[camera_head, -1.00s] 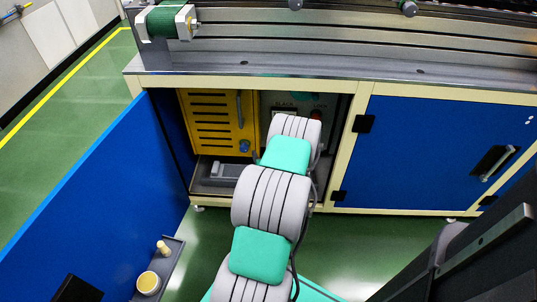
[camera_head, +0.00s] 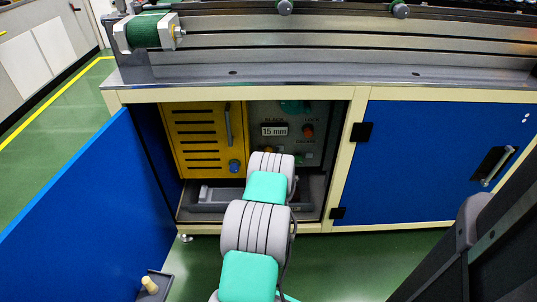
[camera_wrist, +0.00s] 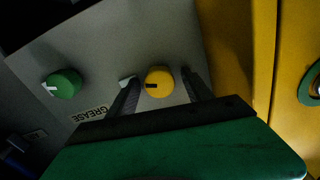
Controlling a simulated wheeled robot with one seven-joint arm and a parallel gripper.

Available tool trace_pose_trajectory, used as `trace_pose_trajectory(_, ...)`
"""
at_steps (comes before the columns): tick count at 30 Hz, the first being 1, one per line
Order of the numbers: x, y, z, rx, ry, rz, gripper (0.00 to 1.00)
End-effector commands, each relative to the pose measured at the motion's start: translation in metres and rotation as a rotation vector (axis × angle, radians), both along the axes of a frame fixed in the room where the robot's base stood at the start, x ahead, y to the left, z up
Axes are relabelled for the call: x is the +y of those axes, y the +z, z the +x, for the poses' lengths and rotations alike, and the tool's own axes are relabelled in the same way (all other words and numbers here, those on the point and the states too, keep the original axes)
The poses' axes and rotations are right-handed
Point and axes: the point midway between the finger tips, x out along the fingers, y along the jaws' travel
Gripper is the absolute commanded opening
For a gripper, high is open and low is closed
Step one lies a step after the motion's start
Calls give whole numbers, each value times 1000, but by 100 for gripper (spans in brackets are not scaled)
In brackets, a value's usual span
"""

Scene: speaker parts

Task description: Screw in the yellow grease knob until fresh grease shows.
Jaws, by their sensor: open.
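The yellow grease knob (camera_wrist: 159,82) sits on the grey panel in the wrist view, with a dark mark across its face. My gripper (camera_wrist: 158,75) is open, with one dark finger on each side of the knob. A gap shows on both sides of the knob, and I cannot tell how deep the fingers reach. The GREASE label (camera_wrist: 89,114) appears upside down left of the fingers. No fresh grease can be made out. In the head view, my arm hides the gripper, and a small yellow spot above the arm appears to be the knob (camera_head: 268,149).
A green knob (camera_wrist: 62,84) is left of the gripper in the wrist view. A yellow slotted door (camera_head: 200,140) stands beside the panel. The panel has a "15 mm" display (camera_head: 274,131) and a red knob (camera_head: 308,130). A blue door (camera_head: 75,205) stands open at left.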

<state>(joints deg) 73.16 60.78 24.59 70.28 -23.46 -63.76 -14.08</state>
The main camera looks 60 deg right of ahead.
Motion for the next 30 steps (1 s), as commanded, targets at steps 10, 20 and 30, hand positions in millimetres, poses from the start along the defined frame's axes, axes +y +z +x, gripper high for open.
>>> trace_pose_trajectory(10,0,0,0,1,0,0,39)
trace_pose_trajectory(20,0,0,0,1,0,0,12)
trace_pose_trajectory(30,0,0,0,-4,0,2,0)
